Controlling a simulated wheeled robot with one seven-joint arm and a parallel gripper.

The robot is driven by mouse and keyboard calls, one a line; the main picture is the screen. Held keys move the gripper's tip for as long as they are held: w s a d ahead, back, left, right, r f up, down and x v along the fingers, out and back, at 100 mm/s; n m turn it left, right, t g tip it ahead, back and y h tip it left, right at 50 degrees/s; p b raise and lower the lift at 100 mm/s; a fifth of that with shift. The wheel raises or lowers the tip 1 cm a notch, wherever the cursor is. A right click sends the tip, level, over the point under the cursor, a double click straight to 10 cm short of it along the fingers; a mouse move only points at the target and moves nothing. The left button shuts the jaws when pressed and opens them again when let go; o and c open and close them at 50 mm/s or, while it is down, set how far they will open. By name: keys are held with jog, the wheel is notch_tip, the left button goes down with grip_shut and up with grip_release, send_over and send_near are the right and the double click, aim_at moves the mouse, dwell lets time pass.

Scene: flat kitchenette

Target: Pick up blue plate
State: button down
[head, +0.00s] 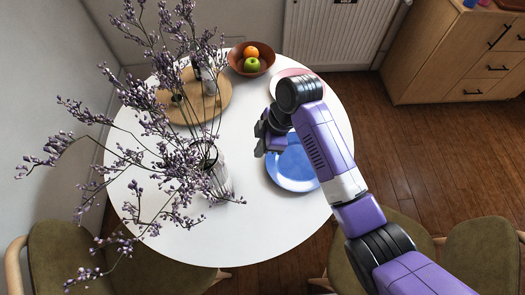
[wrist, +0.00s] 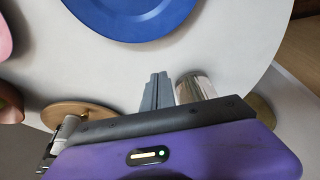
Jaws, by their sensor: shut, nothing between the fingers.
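The blue plate (head: 291,170) lies flat on the right part of the round white table, partly hidden by my purple arm. In the wrist view the blue plate (wrist: 135,18) shows at the top, cut off by the picture edge. My gripper (head: 262,140) is by the plate's upper left edge in the head view, pointing left over the table. In the wrist view my gripper's grey fingers (wrist: 157,92) are together, with nothing between them, and apart from the plate.
A pink plate (head: 290,76) and a brown bowl with fruit (head: 237,60) stand at the table's back. A glass vase (head: 218,180) with spreading purple-flowered branches stands left of my gripper. A round wooden board (head: 217,108) is behind it. The white table (head: 190,245) is clear at the front.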

jog(key=x, duration=0.8)
jog(key=shift+s+p, duration=0.1)
jog(key=shift+p, duration=0.25)
jog(key=shift+d+f+p, duration=0.1)
jog(key=shift+d+p, duration=0.5)
jog(key=shift+d, duration=0.5)
jog(key=shift+d+f, duration=0.15)
jog(key=shift+d, duration=0.65)
